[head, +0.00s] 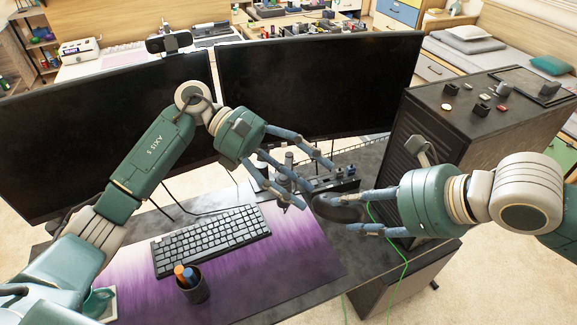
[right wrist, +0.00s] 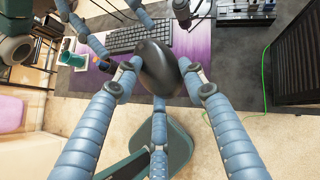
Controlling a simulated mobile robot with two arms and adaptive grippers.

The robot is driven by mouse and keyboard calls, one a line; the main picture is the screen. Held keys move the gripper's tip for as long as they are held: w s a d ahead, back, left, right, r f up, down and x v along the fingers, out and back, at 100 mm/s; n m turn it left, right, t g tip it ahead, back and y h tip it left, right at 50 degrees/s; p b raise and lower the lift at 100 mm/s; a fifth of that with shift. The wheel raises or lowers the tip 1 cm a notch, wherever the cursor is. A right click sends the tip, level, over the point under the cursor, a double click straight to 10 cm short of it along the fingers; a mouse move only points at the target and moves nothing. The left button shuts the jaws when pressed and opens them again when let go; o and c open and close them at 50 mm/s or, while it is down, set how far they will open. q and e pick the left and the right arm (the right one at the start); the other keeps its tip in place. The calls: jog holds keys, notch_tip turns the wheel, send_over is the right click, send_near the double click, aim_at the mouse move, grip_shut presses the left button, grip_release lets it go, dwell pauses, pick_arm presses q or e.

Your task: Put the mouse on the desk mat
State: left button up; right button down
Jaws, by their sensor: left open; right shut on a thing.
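The black mouse (head: 343,212) is held between the blue fingers of my right gripper (head: 330,212), above the desk's right part. It also shows in the right wrist view (right wrist: 158,66), with fingers on both sides of it. The purple and white desk mat (head: 300,262) lies flat on the dark desk, left of and below the held mouse in the head view. My left gripper (head: 316,185) is open and empty, its fingers pointing right, close to the mouse. The mouse's underside is hidden.
A grey keyboard (head: 212,240) and a pen cup (head: 193,286) sit on the mat. Two monitors (head: 318,82) stand behind. A black computer case (head: 470,130) is at the right, and a green cable (head: 400,270) hangs near it. The mat's right part is clear.

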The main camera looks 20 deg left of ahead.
aim_at(329, 196)
pick_arm(q)
jog(key=x, duration=0.6)
jog(key=shift+s+d+f, duration=0.1)
jog(key=shift+d+f, duration=0.05)
jog(key=shift+d, duration=0.25)
jog(key=c, duration=1.1)
pick_arm(e)
jog(key=c, duration=1.4)
grip_release()
pick_arm(q)
jog(key=c, duration=0.3)
pick_arm(e)
jog(key=o, duration=0.5)
jog(key=shift+c, duration=0.2)
pick_arm(q)
jog(key=shift+c, duration=0.9)
pick_arm(e)
jog(key=shift+d, duration=0.1)
